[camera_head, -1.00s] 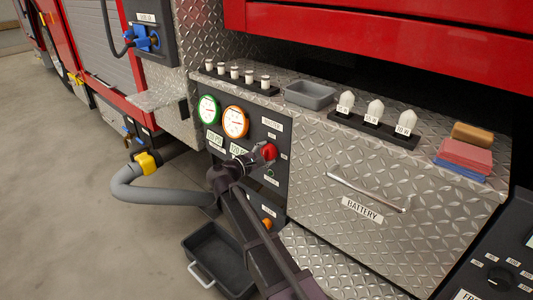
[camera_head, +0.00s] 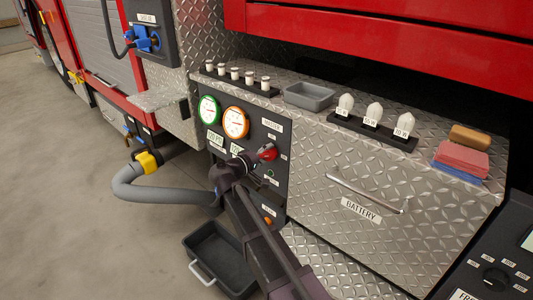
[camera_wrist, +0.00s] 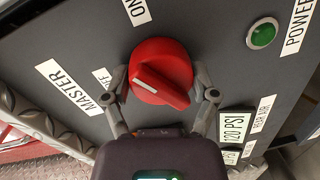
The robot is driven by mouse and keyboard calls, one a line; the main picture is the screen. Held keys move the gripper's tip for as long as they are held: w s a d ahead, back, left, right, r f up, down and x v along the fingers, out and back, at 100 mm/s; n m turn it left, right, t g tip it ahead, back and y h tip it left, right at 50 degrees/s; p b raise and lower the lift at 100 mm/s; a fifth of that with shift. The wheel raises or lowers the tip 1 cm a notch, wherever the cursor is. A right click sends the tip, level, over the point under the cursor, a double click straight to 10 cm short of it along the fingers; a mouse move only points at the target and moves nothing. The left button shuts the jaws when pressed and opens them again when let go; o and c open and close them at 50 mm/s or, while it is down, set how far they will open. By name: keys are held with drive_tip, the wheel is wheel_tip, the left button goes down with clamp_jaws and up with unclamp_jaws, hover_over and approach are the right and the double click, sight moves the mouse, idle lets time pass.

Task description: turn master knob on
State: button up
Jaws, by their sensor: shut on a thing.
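The red master knob (camera_wrist: 162,70) sits on the dark panel, its grip bar slanting from upper left to lower right in the wrist view. A white line on the bar points left, toward the partly covered OFF label (camera_wrist: 102,76). The ON label (camera_wrist: 137,10) is above the knob, and the MASTER label (camera_wrist: 68,86) lies to the left. My gripper (camera_wrist: 165,88) has one finger on each side of the knob and is shut on it. In the head view my gripper (camera_head: 256,162) partly covers the knob (camera_head: 268,153).
A green light (camera_wrist: 262,34) is right of the knob. Two gauges (camera_head: 235,122) stand left of it in the head view. A grey hose (camera_head: 150,193) and a black bin (camera_head: 205,255) are low on the left. The BATTERY drawer (camera_head: 350,165) is to the right.

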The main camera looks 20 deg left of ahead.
drive_tip(key=m, duration=0.5)
drive_tip(key=shift+y, duration=0.4)
drive_tip(key=shift+d, duration=0.1)
drive_tip(key=o, duration=1)
